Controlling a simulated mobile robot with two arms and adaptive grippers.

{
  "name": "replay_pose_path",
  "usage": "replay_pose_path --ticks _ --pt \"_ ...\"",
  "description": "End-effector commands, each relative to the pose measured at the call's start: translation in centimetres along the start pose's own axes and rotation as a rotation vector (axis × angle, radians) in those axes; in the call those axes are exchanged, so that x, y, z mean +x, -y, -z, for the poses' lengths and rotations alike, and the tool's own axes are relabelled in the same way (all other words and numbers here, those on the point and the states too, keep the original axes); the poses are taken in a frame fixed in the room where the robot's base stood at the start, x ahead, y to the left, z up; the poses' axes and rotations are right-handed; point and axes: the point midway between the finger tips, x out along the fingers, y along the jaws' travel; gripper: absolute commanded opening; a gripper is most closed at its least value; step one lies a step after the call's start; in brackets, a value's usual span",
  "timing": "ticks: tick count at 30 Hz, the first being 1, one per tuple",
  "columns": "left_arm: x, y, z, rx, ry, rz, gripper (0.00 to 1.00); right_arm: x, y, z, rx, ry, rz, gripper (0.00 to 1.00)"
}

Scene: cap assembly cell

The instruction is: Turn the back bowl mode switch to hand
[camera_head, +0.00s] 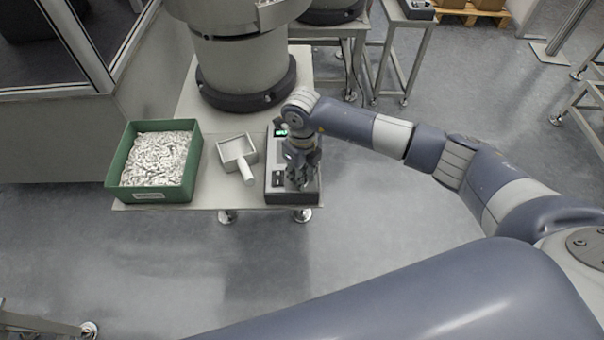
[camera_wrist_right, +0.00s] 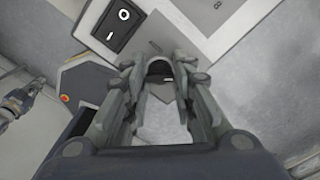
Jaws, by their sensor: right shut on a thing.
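The control box (camera_head: 306,197) of the back bowl stands on the right end of the table in the head view. My right gripper (camera_head: 299,181) points down over its front half. In the right wrist view the fingers of my right gripper (camera_wrist_right: 160,76) are closed around a small dark knob (camera_wrist_right: 159,69), which appears to be the mode switch. The fingers hide most of it, so I cannot read its setting. A black rocker switch (camera_wrist_right: 123,17) marked O and I sits beside the fingers. A small jointed grey shape at the wrist view's left edge may be my left gripper (camera_wrist_right: 22,103).
A green bin (camera_head: 112,170) full of small pale parts stands on the left of the table. A grey scoop (camera_head: 237,151) lies between bin and box. The large bowl feeder (camera_head: 240,70) stands behind. The floor (camera_head: 150,260) in front is clear.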

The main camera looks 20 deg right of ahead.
Motion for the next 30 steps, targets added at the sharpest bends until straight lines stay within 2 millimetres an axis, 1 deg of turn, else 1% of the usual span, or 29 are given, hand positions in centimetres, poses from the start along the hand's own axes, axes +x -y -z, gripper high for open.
replay_pose_path --ticks 15,16,17,18,27,30 --pt "0.05 0.00 -0.01 0.001 0.000 0.000 0.00 -0.02 0.06 0.01 0.021 -0.001 0.001 0.00" --pt "0.05 0.00 0.00 0.001 0.000 0.000 0.00 -0.01 0.06 0.01 0.021 -0.001 0.001 0.28" --pt "0.05 0.01 0.00 0.001 0.000 0.000 0.00 -0.01 0.06 0.01 0.021 -0.001 0.001 0.35" --pt "0.05 0.00 0.00 0.001 0.000 0.000 0.00 -0.02 0.05 0.01 0.021 0.000 0.001 0.44" --pt "0.05 0.14 -0.10 0.001 0.001 0.002 0.00 -0.03 0.03 -0.01 0.019 0.000 0.000 0.45" --pt "0.04 0.28 -0.21 0.001 0.002 0.003 0.00 -0.40 0.05 -0.06 0.019 0.002 0.000 0.45"
